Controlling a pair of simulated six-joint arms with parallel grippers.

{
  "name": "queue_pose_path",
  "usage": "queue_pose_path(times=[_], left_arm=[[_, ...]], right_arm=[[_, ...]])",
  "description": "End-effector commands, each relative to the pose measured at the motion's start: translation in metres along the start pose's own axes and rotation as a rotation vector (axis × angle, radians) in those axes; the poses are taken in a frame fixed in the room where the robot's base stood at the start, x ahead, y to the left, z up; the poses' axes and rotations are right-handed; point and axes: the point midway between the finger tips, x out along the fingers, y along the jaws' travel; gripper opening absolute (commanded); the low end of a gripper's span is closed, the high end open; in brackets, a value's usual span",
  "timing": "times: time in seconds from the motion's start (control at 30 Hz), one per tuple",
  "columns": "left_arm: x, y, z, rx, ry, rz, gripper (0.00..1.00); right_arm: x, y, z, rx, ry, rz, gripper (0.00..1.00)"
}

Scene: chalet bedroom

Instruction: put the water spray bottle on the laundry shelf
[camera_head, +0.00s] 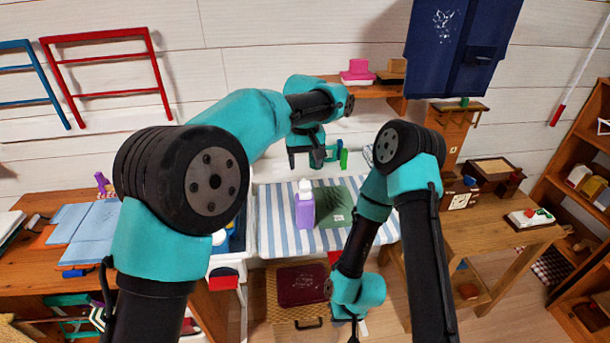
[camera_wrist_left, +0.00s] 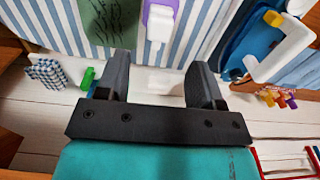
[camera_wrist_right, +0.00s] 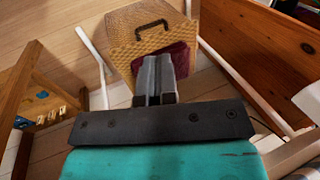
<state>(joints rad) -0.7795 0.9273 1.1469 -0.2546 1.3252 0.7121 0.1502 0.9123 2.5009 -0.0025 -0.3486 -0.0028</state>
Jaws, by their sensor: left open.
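The water spray bottle (camera_head: 304,206), purple with a white top, stands upright on a blue-and-white striped cloth (camera_head: 275,232). Its white spray head (camera_wrist_left: 158,25) shows at the top of the left wrist view, beyond and between my fingers. My left gripper (camera_head: 306,158) is open and empty, above and behind the bottle, apart from it. My right gripper (camera_wrist_right: 159,75) is shut and looks empty, low in front of the striped surface. A wooden wall shelf (camera_head: 392,103) at the back, partly behind my left arm, may be the laundry shelf; I cannot tell for sure.
A dark green folded item (camera_head: 332,208) lies right beside the bottle. A pink item (camera_head: 357,72) sits on the wall shelf. A wicker case (camera_head: 262,298) stands below on the floor. Wooden tables flank the striped surface, and a bookcase (camera_head: 565,188) stands at far right.

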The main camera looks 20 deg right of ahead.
Motion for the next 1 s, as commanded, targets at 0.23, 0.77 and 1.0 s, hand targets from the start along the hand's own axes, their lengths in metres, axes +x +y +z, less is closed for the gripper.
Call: queue_pose_path(times=[0.23,0.77,1.0], left_arm=[[-0.019,0.000,0.000,0.000,-0.001,0.000,0.61],[-0.019,0.000,0.000,0.000,-0.001,-0.001,0.61],[-0.019,0.000,0.000,0.000,-0.001,-0.001,0.61]], right_arm=[[0.000,0.000,0.000,0.000,0.000,0.000,0.00],[0.000,0.000,0.000,0.000,0.000,0.000,0.08],[0.000,0.000,0.000,0.000,0.000,0.000,0.31]])
